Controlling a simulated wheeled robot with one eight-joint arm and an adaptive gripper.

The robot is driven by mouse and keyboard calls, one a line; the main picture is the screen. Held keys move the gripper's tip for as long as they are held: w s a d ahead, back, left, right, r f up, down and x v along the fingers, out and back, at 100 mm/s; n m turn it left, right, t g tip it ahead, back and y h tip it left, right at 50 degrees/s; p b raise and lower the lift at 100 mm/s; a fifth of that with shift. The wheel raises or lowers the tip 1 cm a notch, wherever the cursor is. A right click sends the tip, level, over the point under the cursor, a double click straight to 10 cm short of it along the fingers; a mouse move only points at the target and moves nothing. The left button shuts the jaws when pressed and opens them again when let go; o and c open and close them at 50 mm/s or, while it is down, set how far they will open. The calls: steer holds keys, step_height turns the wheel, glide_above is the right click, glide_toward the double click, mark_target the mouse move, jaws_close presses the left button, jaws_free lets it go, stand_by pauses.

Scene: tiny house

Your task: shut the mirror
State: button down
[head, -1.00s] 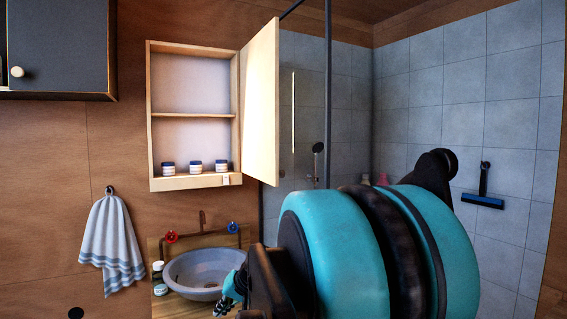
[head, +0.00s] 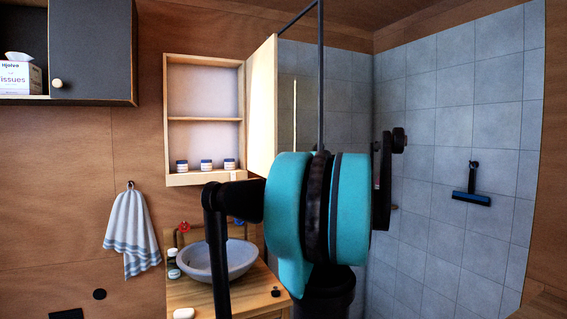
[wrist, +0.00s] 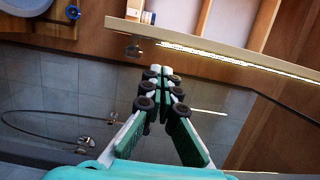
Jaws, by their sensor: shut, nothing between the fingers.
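The mirror door (head: 263,105) is swung open, sticking out from the right side of the light wood wall cabinet (head: 204,180). Its pale inner side faces the head camera. In the wrist view the door edge (wrist: 215,49) runs as a pale bar across the top, with open shelves beyond it. My gripper (wrist: 161,74) has its green fingers together and empty, with the tips just below that edge in the picture. I cannot tell whether they touch the door. In the head view my arm hides the gripper.
Small jars (head: 206,165) stand on the cabinet's bottom shelf. A round sink (head: 218,260) on a wooden counter (head: 190,295) is below. A tiled shower (head: 440,140) with a dark frame post (head: 321,75) lies to the right. A towel (head: 131,230) hangs at left.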

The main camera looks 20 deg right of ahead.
steer(key=x, duration=0.9)
steer(key=shift+w, duration=0.3)
steer(key=shift+a, duration=0.25)
